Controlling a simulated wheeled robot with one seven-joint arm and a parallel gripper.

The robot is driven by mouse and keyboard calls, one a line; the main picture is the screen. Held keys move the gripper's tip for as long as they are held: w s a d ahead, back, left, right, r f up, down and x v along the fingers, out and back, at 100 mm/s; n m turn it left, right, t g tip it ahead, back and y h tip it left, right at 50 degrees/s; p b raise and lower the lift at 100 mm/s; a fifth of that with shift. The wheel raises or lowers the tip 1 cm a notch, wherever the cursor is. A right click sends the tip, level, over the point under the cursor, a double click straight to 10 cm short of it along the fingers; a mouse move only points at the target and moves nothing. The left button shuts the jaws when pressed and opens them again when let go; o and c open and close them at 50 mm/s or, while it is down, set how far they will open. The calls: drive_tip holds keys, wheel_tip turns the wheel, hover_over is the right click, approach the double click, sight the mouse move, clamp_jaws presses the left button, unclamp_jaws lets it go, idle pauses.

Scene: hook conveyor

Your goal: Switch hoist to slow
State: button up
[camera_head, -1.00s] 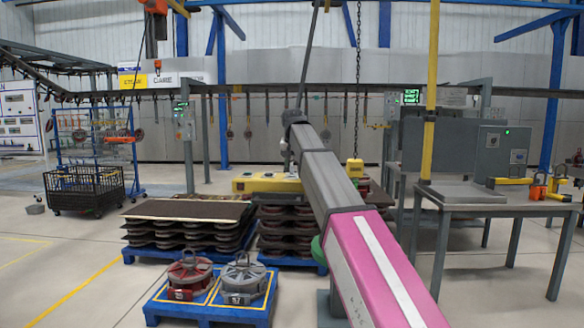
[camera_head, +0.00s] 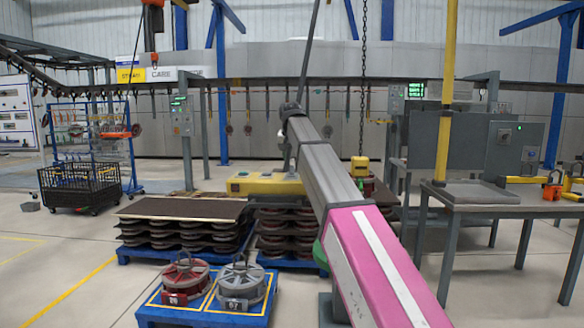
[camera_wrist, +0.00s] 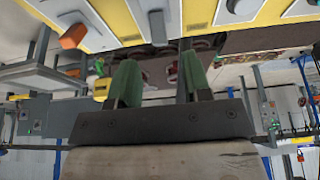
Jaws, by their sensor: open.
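A blue pallet (camera_head: 205,315) with two round castings is in front. Dark stacked plates (camera_head: 185,232) stand behind it. A grey table (camera_head: 490,200) with a yellow post is at the right. A chain (camera_head: 363,80) hangs to a yellow block (camera_head: 360,168). Floor at left is open.

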sight(292, 170)
drive_tip(key=shift+x, duration=2.8)
clamp_jaws()
